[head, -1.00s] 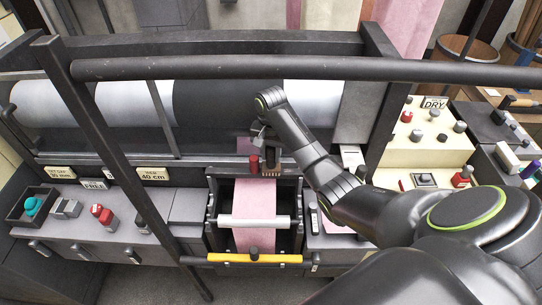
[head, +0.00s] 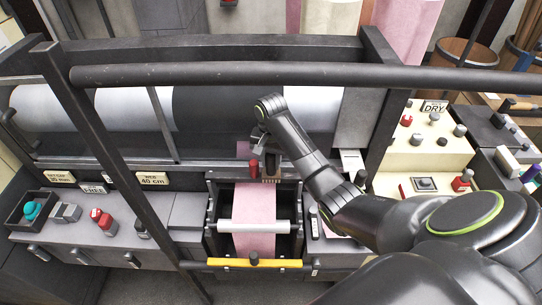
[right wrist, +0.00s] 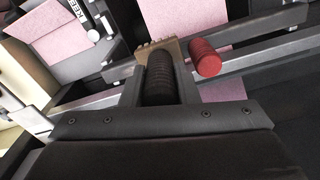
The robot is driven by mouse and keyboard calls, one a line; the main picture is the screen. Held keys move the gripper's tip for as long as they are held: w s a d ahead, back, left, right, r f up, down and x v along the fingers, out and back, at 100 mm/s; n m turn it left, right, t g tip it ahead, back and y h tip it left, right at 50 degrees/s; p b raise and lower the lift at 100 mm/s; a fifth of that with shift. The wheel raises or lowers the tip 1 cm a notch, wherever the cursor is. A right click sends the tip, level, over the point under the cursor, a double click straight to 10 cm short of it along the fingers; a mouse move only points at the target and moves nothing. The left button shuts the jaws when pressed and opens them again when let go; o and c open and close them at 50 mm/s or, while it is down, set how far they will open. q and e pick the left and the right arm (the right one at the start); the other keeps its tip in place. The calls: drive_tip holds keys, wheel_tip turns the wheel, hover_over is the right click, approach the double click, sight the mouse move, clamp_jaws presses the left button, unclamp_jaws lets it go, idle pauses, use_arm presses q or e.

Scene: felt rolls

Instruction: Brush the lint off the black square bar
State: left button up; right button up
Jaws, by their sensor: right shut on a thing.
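My right gripper (head: 263,143) is shut on a dark ribbed brush handle, which also shows between the fingers in the right wrist view (right wrist: 160,85). In the head view the brush (head: 271,170) is over the same bar (head: 226,178), in front of the large dark roll. I cannot tell whether the bristles touch the bar. No lint can be made out. My left gripper is not in view.
A red knob (head: 254,169) stands close beside the brush. Pink felt (head: 253,241) runs below, under a pale roller (head: 254,226). A long round rail (head: 400,76) crosses above my right forearm. A yellow bar (head: 225,262) lies at the front; control panels flank both sides.

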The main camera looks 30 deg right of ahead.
drive_tip(key=shift+r, duration=0.1)
idle(0.3)
drive_tip(key=shift+r, duration=0.75)
drive_tip(key=shift+w, duration=0.1)
